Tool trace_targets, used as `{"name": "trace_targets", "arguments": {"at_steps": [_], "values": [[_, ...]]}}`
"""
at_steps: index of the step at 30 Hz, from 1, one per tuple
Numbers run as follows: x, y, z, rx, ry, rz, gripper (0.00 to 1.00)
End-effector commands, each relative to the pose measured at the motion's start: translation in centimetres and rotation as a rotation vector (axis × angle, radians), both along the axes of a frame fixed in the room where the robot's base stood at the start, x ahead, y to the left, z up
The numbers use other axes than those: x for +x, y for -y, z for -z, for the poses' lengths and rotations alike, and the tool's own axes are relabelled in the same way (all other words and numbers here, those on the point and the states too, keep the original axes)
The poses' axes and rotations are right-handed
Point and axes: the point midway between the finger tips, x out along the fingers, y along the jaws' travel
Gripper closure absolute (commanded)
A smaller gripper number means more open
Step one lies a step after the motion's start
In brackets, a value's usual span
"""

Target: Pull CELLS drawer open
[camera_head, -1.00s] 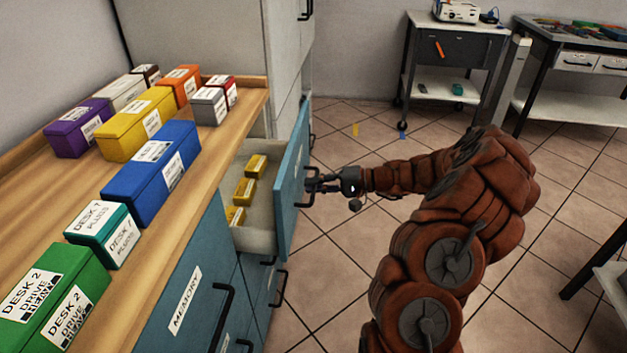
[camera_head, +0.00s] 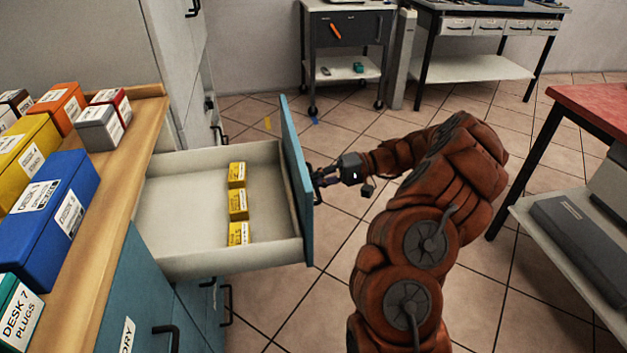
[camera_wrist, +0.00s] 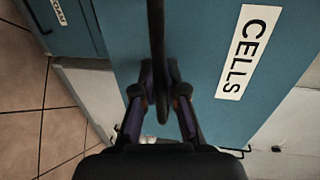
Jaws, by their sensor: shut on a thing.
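The CELLS drawer (camera_head: 225,255) stands far out of the cabinet, with its pale inside showing. Several small yellow boxes (camera_head: 238,205) lie in a row near its front. Its teal front (camera_head: 297,170) carries a white CELLS label (camera_wrist: 243,52), which reads sideways in the wrist view. My gripper (camera_head: 322,178) is at the outer side of the drawer front. In the wrist view my gripper (camera_wrist: 160,98) has its two fingers shut on the dark bar handle (camera_wrist: 157,35). The head view shows the grip only small.
A wooden counter (camera_head: 130,190) with colored labelled boxes is at left. Below the drawer are other drawer handles (camera_head: 227,305). A red-topped table (camera_head: 600,105) is at right, and a dark cart (camera_head: 345,50) is at the back. Tiled floor is open between them.

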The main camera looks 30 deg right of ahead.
Motion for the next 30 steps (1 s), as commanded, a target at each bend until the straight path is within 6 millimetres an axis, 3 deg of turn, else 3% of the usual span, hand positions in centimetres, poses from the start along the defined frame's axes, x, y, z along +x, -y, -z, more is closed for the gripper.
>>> {"name": "trace_targets", "arguments": {"at_steps": [11, 12, 19, 30], "values": [[-0.13, 0.09, 0.15, -0.001, -0.003, -0.004, 1.00], [-0.13, 0.09, 0.16, -0.001, -0.003, -0.004, 0.86], [-0.08, 0.12, 0.08, -0.001, -0.002, -0.003, 0.63], [-0.08, 0.29, 0.01, -0.001, 0.000, -0.001, 0.63]]}}
